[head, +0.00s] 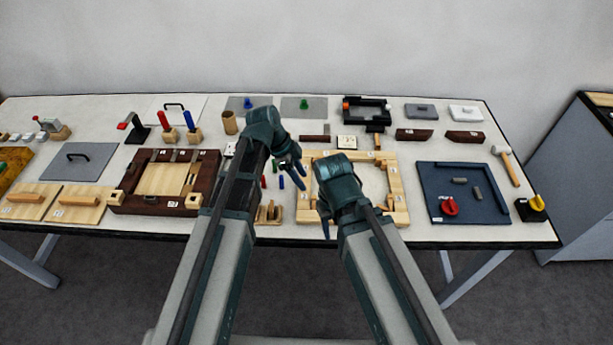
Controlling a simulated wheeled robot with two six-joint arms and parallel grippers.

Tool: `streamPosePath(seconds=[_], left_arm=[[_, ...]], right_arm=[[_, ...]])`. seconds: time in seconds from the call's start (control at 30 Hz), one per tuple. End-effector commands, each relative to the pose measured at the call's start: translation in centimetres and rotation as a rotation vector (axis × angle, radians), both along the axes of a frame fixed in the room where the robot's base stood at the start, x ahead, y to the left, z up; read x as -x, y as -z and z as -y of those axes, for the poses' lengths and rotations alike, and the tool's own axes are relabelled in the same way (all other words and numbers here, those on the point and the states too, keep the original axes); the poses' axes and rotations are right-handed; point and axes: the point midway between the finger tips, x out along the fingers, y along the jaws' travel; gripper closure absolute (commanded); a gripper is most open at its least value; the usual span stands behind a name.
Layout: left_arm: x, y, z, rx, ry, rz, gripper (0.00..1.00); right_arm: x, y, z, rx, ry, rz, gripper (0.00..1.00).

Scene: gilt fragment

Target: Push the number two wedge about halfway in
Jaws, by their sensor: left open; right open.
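A pale wooden frame (398,188) lies at the middle of the table, with small wooden wedge-like pieces at its corners and edges. A dark brown frame (128,182) with light wedge-like blocks lies to its left. The number labels are too small to read, so I cannot tell which wedge is number two. My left gripper (292,178) is open and empty, just left of the pale frame. My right gripper (326,218) is open over the pale frame's front left corner, pointing down. My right gripper and arm hide part of that frame.
A blue tray (436,180) with a red-handled piece and grey bars lies right of the pale frame. A mallet (506,163) lies at the far right. Small wooden pieces (269,212) sit at the front edge between the arms.

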Motion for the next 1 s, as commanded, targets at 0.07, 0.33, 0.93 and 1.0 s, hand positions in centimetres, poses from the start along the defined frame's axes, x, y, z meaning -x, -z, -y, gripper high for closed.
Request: streamPosePath(seconds=[0.07, 0.33, 0.93, 1.0], left_arm=[[0.0, -2.1, -0.6, 0.0, -0.002, -0.001, 0.5], [0.0, -4.5, -1.8, 0.0, -0.001, 0.001, 0.5], [0.2, -4.4, -1.8, -0.004, -0.008, -0.004, 0.5], [1.0, -4.1, -1.6, -0.021, -0.042, -0.024, 0.5]], right_arm=[[0.0, -2.1, 0.0, 0.0, -0.001, 0.0, 0.5], [0.0, -4.5, 0.0, 0.0, -0.002, 0.0, 0.5], [0.0, -4.4, 0.0, 0.0, -0.002, 0.0, 0.5], [0.0, -4.3, 0.0, 0.0, -0.002, 0.0, 0.5]])
